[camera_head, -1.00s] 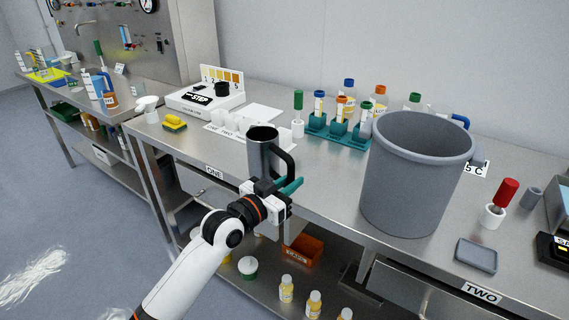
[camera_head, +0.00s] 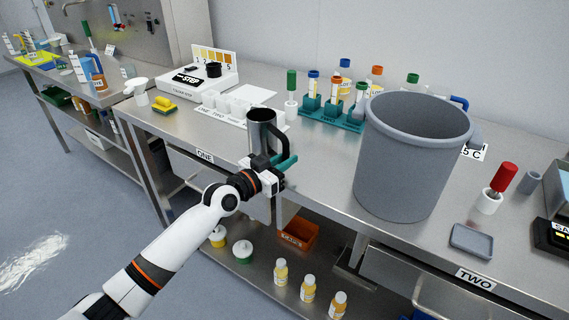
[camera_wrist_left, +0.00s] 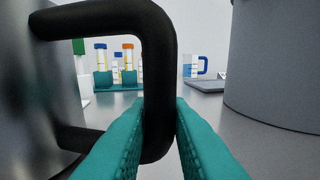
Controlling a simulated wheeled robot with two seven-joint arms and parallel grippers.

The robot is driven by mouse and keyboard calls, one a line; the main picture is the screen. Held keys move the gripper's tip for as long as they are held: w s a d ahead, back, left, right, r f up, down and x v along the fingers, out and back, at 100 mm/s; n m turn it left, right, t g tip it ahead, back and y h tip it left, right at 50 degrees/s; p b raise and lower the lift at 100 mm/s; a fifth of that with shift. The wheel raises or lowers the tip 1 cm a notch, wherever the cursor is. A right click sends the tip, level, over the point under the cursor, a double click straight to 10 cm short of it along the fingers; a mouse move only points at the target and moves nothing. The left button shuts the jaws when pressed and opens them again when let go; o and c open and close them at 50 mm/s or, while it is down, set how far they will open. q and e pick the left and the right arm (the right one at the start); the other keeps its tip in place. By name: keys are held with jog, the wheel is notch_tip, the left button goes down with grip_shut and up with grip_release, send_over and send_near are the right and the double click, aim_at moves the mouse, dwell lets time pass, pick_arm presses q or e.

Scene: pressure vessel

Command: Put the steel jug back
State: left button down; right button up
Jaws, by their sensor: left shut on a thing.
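The steel jug (camera_head: 261,132) is upright at the front part of the steel bench, near the label ONE. Its black handle (camera_wrist_left: 160,85) is between the teal fingers of my left gripper (camera_wrist_left: 158,140), which is shut on it. The jug's body (camera_wrist_left: 35,95) fills the left side of the left wrist view. In the head view my left gripper (camera_head: 287,163) is at the jug's right front side. I cannot tell whether the jug's base touches the bench. My right gripper is not in view.
A large grey bucket (camera_head: 412,160) stands to the right of the jug. A yellow sponge (camera_head: 164,104) lies left. A grey tray (camera_head: 471,240) lies near the front edge. Bench between jug and bucket is clear.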

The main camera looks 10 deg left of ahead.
pick_arm(q)
jog(key=shift+f, duration=0.2)
jog(key=shift+f, duration=0.15)
jog(key=c, duration=1.3)
grip_release()
jog(key=shift+c, duration=0.2)
jog(key=shift+r, duration=0.3)
jog(key=v, duration=1.2)
jog(key=shift+b, duration=0.35)
jog(key=shift+f, duration=0.1)
